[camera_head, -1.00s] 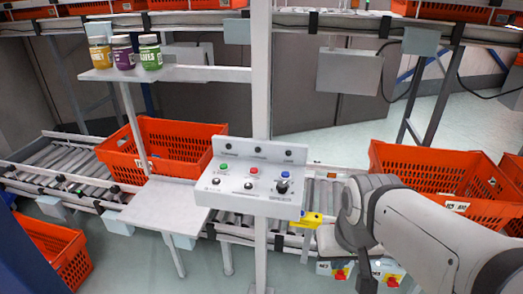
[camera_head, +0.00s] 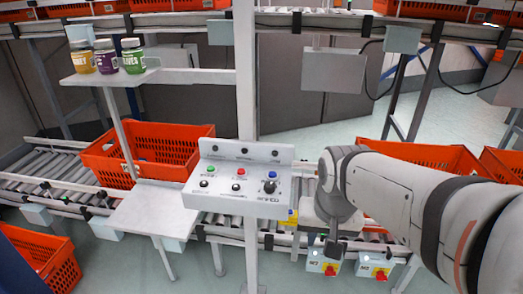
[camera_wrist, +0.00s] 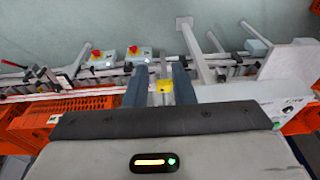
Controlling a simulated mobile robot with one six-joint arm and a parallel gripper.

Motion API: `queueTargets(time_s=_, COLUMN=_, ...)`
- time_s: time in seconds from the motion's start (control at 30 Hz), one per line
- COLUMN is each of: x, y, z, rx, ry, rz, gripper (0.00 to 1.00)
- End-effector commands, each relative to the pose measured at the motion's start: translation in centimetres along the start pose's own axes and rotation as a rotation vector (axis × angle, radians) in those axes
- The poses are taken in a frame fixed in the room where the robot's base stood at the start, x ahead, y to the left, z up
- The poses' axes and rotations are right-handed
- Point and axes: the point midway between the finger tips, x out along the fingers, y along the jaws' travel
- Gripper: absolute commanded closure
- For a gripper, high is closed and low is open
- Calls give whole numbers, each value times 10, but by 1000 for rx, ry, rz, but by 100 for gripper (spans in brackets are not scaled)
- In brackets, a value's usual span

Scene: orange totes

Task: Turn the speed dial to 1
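The speed dial (camera_head: 270,186) is a black knob at the lower right of the white control panel (camera_head: 215,196), below a blue button (camera_head: 272,174). Its pointer setting is too small to read. My gripper (camera_head: 334,246) hangs right of and below the panel, apart from the dial, largely hidden behind my wrist in the head view. In the wrist view, the two fingers of my gripper (camera_wrist: 157,86) stand apart with nothing held between them. The panel's white body also shows at right in the wrist view (camera_wrist: 240,93).
A white post (camera_head: 246,80) rises behind the panel. Three jars (camera_head: 107,58) stand on a shelf at upper left. Orange totes (camera_head: 185,140) sit on the roller conveyor behind. Two boxes with red knobs (camera_head: 380,272) are below my arm. A white side shelf (camera_head: 150,212) is left of the panel.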

Motion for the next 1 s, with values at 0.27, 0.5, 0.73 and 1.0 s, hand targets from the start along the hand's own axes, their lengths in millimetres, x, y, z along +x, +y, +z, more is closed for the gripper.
queueTargets(time_s=0.27, x=-22, y=-49, z=-108, rx=554, ry=-82, rz=35, gripper=54)
queueTargets(time_s=0.5, x=-8, y=-95, z=-182, rx=1023, ry=-126, rz=103, gripper=48)
queueTargets(time_s=0.73, x=10, y=-122, z=-216, rx=1284, ry=-136, rz=152, gripper=48)
queueTargets(time_s=1.0, x=34, y=-124, z=-215, rx=1328, ry=-138, rz=164, gripper=48)
